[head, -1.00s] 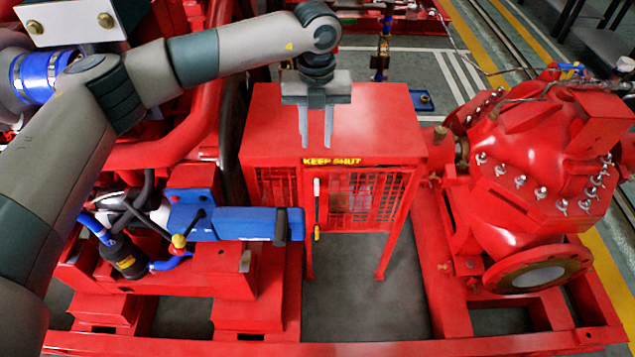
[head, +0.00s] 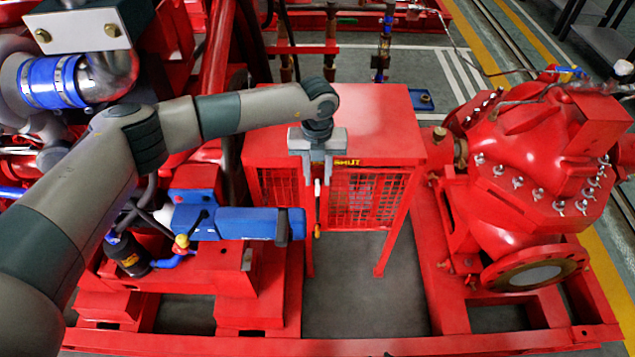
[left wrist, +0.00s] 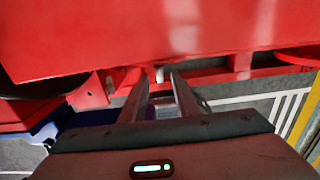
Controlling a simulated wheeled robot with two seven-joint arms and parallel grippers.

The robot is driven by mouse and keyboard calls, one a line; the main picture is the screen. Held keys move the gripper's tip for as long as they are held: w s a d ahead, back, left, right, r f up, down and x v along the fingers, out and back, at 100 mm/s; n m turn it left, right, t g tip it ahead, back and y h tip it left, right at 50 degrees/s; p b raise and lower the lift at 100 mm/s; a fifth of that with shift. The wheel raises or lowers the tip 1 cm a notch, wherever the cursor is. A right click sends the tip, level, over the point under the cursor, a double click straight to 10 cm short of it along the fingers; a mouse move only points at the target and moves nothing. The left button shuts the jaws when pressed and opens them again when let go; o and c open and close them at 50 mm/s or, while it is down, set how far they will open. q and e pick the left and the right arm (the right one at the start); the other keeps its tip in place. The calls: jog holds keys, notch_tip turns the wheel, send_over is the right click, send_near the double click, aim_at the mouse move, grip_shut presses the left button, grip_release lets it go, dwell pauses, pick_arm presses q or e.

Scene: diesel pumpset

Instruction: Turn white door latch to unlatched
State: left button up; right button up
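The white door latch (head: 317,189) stands upright on the front of the red cabinet, at the mesh doors. A dark rod with an orange end hangs below it. My left gripper (head: 317,180) is open, fingers pointing down in front of the cabinet's top edge. In the head view its fingertips lie on either side of the latch's upper end. In the left wrist view, a small pale piece of the latch (left wrist: 160,74) shows between the open fingertips (left wrist: 158,78). I cannot tell whether the fingers touch it. My right gripper is not in view.
The red cabinet (head: 385,125) has a flat top; my gripper partly hides its yellow lettering. A large red pump (head: 535,160) stands at right. Grey floor is clear below the cabinet front.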

aim_at(317, 183)
pick_arm(q)
jog(key=shift+f, duration=2.05)
grip_shut()
